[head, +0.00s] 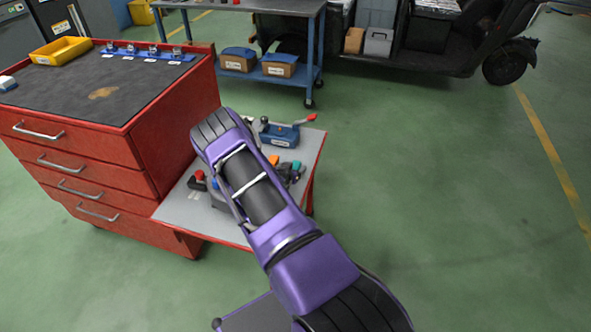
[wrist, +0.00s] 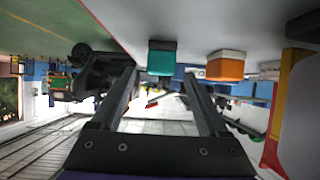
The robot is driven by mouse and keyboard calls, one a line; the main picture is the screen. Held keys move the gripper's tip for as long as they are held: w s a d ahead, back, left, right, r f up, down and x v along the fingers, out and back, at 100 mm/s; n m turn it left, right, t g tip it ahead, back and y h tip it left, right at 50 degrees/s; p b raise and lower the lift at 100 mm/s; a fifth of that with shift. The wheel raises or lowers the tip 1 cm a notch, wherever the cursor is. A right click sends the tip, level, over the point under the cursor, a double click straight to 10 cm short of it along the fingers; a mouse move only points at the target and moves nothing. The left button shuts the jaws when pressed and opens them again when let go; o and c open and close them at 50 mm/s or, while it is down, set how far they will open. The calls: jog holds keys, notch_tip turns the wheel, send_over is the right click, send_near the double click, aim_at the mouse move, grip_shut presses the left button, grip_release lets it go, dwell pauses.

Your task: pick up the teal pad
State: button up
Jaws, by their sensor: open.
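The teal pad (wrist: 161,58) is a small block with a dark base, on the grey worktop (wrist: 190,25), which shows upside down at the top of the wrist view. In the head view a small bit of teal (head: 296,165) shows at the right of the worktop (head: 179,209), beside dark parts. My gripper (wrist: 159,76) is open and empty. Its two fingers point toward the teal pad, which appears between and beyond the tips; contact is not visible. In the head view my purple arm hides the gripper and part of the worktop.
An orange block (wrist: 225,66) sits beside the teal pad, and a dark object (wrist: 92,72) lies on its other side. A blue vise-like tool (head: 280,134) stands at the worktop's back. The red drawer cabinet (head: 171,139) adjoins the worktop at left. Floor at right is clear.

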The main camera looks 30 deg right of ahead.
aim_at(295, 166)
jog(key=x, duration=0.3)
jog(key=shift+d+f, duration=0.15)
jog(key=shift+w, duration=0.1)
grip_shut()
